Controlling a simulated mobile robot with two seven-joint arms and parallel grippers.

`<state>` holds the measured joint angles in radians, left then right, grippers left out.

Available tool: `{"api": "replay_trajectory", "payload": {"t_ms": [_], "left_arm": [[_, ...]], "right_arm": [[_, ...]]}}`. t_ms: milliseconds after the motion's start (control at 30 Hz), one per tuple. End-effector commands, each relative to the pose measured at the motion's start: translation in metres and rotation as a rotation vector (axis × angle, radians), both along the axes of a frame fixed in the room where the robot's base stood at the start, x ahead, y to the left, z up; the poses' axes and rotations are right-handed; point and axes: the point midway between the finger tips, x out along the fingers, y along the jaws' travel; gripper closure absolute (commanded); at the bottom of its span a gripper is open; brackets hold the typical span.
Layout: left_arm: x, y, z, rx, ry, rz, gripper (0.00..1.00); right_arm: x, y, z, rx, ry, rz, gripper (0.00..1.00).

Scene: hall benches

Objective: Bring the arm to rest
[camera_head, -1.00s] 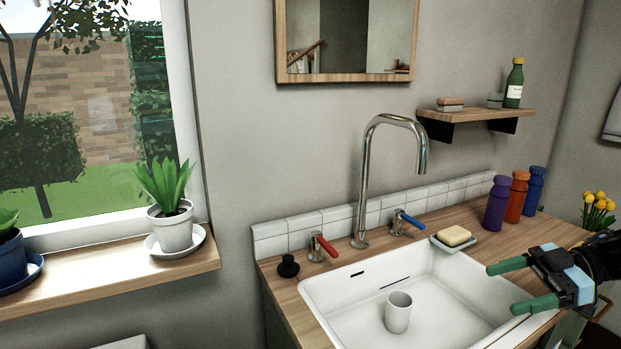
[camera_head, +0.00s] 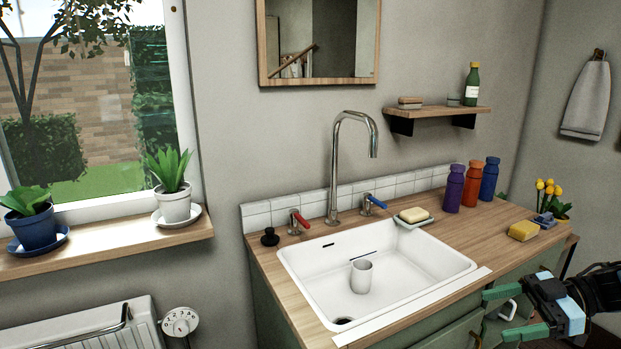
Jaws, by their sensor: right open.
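My right gripper (camera_head: 497,314) shows at the lower right, in front of the green cabinet below the counter. Its two green fingers are apart and nothing is between them. Its arm comes in from the right edge. The gripper is clear of the sink (camera_head: 443,262) and of the things on the wooden counter (camera_head: 487,236). My left gripper is not in view.
A white cup (camera_head: 361,276) stands in the sink, below the tap (camera_head: 335,165). Soap (camera_head: 413,215) lies on a dish at the sink's back. Several bottles, a yellow sponge (camera_head: 523,230) and yellow flowers (camera_head: 549,187) stand at the right. A radiator (camera_head: 85,325) is at the lower left.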

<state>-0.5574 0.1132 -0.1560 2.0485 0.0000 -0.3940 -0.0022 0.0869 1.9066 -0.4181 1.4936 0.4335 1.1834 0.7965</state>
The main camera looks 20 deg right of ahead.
Motion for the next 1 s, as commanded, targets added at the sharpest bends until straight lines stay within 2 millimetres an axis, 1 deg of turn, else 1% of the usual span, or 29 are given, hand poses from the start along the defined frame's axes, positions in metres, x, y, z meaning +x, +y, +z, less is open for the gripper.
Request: {"api": "replay_trajectory", "payload": {"t_ms": [167, 267, 300, 400, 500, 600, 700, 800, 900, 1000], "left_arm": [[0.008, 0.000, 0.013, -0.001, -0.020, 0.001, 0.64], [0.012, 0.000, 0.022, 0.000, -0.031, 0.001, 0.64], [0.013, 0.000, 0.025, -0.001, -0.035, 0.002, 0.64], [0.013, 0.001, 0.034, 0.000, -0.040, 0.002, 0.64], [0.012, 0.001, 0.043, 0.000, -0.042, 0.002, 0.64], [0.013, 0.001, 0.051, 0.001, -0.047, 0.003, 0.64], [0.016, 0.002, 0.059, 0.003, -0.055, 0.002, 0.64], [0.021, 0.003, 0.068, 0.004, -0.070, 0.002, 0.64], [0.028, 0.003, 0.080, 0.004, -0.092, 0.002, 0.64], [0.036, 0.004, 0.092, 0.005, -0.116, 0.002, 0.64]], "right_arm": [[-0.018, 0.012, -0.046, 0.026, 0.006, -0.070, 0.25], [-0.032, 0.023, -0.077, 0.036, 0.013, -0.122, 0.25], [-0.040, 0.029, -0.091, 0.040, 0.016, -0.146, 0.25], [-0.059, 0.048, -0.123, 0.044, 0.026, -0.209, 0.25], [-0.080, 0.070, -0.152, 0.040, 0.041, -0.273, 0.25], [-0.100, 0.094, -0.175, 0.032, 0.056, -0.338, 0.25], [-0.121, 0.119, -0.194, 0.018, 0.077, -0.402, 0.25], [-0.140, 0.144, -0.207, 0.001, 0.101, -0.466, 0.25], [-0.159, 0.170, -0.216, -0.020, 0.130, -0.530, 0.25], [-0.176, 0.196, -0.221, -0.046, 0.162, -0.592, 0.25]]}}
